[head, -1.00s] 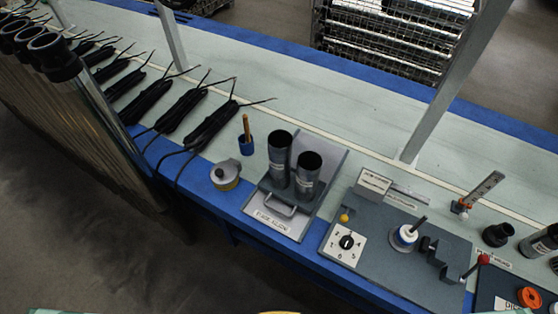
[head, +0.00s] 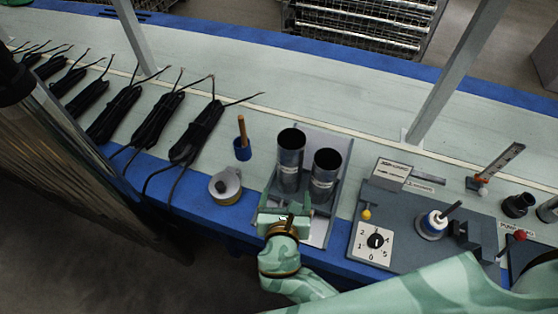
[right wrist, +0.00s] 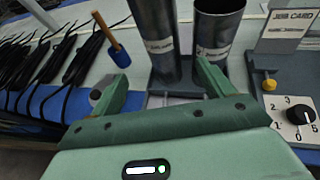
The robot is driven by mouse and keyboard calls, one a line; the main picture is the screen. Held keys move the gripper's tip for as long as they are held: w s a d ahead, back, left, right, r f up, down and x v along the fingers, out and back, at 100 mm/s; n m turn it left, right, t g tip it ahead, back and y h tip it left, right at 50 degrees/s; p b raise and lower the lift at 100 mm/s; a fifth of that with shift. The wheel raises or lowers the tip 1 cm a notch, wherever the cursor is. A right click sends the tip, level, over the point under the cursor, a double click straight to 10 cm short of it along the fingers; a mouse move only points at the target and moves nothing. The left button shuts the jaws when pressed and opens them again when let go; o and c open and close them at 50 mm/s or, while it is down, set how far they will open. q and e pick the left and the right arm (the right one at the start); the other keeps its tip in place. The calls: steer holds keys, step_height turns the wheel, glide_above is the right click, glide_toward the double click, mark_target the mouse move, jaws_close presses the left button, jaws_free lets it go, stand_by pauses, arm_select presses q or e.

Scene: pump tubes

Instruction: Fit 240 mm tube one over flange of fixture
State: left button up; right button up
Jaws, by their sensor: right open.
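Two open grey metal tubes stand upright in a grey tray (head: 318,228): a taller left tube (head: 290,165) and a shorter right tube (head: 323,178). Their labels are too blurred to tell which is tube one. A grey fixture plate (head: 400,215) lies to the right and bears a round white-and-blue piece (head: 432,225); I cannot tell whether this is the flange. My right gripper (head: 285,212) is open at the tray's front, just before the left tube. In the right wrist view, the left tube (right wrist: 155,45) rises beyond the open fingers, with the right tube (right wrist: 217,40) beside it. My left gripper is not in view.
Black cable bundles (head: 198,132) lie farther left. A job card (head: 392,174) and numbered dial (head: 375,241) are at right. The bench behind the tubes is clear.

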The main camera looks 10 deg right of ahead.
mark_target(289, 171)
steer(key=b+x, duration=0.2)
steer(key=x, duration=0.7)
steer(key=shift+d+f+b, duration=0.15)
steer(key=shift+f+b, duration=0.1)
steer(key=shift+b, duration=0.1)
steer(key=shift+w+d+f, duration=0.15)
steer(key=shift+w+d, duration=0.1)
steer(key=shift+w, duration=0.35)
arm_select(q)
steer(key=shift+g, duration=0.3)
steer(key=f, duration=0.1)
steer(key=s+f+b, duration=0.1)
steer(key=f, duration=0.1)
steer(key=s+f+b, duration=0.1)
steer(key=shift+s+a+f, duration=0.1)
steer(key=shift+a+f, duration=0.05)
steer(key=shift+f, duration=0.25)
arm_select(e)
steer(key=x, duration=0.5)
steer(key=shift+w, duration=0.1)
